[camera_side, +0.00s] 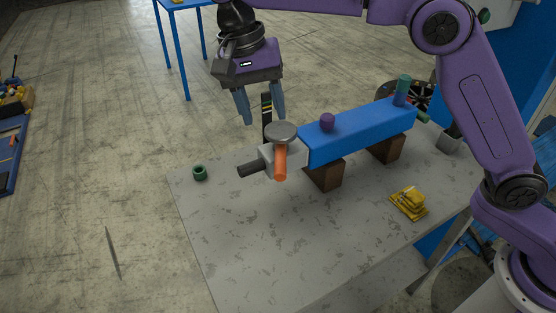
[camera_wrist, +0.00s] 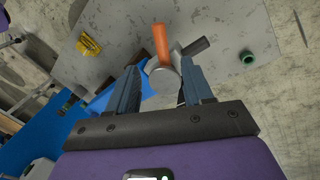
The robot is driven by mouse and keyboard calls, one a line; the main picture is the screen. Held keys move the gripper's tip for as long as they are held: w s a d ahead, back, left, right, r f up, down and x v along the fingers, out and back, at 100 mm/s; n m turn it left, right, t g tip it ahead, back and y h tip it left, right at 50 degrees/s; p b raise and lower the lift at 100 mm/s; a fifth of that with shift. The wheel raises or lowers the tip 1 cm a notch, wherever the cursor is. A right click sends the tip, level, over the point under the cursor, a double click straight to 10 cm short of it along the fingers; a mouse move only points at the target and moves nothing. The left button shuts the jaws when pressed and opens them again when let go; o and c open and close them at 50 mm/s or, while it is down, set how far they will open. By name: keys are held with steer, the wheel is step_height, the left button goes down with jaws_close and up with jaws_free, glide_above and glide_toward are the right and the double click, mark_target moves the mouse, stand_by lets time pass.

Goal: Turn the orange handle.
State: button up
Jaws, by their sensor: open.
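The orange handle (camera_side: 280,163) sticks out from a grey fitting (camera_side: 281,132) with a round disc top, at the left end of the blue beam (camera_side: 360,130) on the table. In the wrist view the orange handle (camera_wrist: 160,42) lies just beyond the fingertips, with the grey disc (camera_wrist: 163,75) between and below them. My gripper (camera_side: 262,122) is open and empty, pointing down, above and behind the handle in the side view. Its two fingers also show in the wrist view (camera_wrist: 160,75). No contact with the handle is visible.
Brown blocks (camera_side: 325,174) support the beam, which carries a purple knob (camera_side: 327,122) and a green post (camera_side: 403,86). A dark stub (camera_side: 249,170) sticks out left of the fitting. A green ring (camera_side: 200,173) and a yellow item (camera_side: 410,203) lie on the table (camera_side: 260,240). Its front is clear.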

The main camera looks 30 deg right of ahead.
mark_target(279, 165)
steer(key=x, duration=1.3)
jaws_close()
